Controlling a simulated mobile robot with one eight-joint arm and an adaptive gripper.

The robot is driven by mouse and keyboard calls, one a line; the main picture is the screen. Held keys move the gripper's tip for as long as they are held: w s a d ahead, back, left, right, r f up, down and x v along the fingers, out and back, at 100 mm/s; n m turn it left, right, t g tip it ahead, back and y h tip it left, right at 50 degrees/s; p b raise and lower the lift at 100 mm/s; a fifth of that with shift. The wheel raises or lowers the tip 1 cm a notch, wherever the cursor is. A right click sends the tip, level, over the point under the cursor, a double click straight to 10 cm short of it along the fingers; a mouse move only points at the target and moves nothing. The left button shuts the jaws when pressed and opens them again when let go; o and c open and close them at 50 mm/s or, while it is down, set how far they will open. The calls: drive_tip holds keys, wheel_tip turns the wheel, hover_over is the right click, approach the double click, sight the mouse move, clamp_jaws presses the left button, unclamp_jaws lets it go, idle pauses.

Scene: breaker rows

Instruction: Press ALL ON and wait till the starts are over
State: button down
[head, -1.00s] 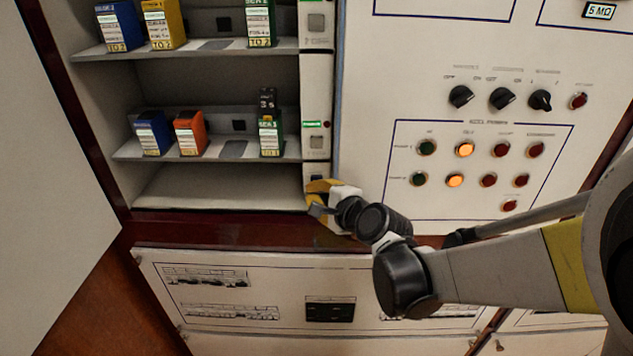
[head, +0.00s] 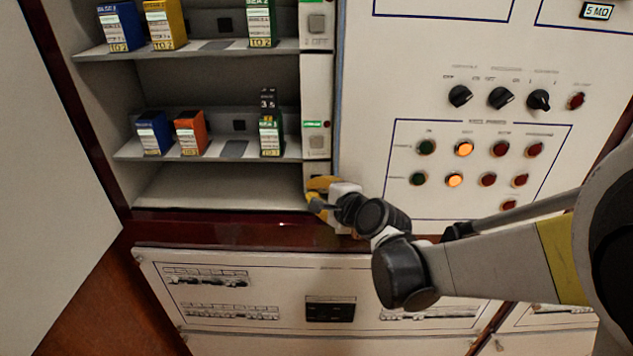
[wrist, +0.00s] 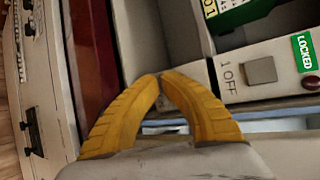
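My gripper (head: 314,196) is at the lower end of the white strip (head: 318,86) beside the shelves. In the wrist view its yellow fingers (wrist: 165,82) meet at the tips, with nothing seen between them. A grey square button (wrist: 260,69) marked "1 OFF" sits to the right of the fingertips, apart from them, near a green LOCKED label (wrist: 304,52) and a dark red lamp (wrist: 311,82). This button also shows in the head view (head: 317,142), above my gripper. I cannot read ALL ON anywhere. The strip's bottom part is partly hidden by my gripper.
Blue (head: 154,132), orange (head: 190,132) and green (head: 270,134) breaker blocks stand on the lower shelf. The panel at right has black knobs (head: 501,98) and lamps; two orange ones (head: 464,149) are lit. A dark red ledge (head: 220,230) runs below the shelves.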

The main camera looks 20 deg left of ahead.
drive_tip(key=shift+w+r, duration=0.2)
drive_tip(key=shift+w, duration=0.2)
drive_tip(key=shift+w+a+f, duration=0.1)
drive_tip(key=shift+w+f, duration=0.05)
drive_tip(key=shift+w, duration=0.1)
drive_tip(key=shift+s+f, duration=0.1)
drive_tip(key=shift+s+d+f, duration=0.2)
drive_tip(key=shift+s+f, duration=0.2)
drive_tip(key=shift+s, duration=0.4)
drive_tip(key=shift+d+r, duration=0.1)
drive_tip(key=shift+d, duration=0.35)
drive_tip(key=shift+a, duration=0.2)
drive_tip(key=shift+s, duration=0.1)
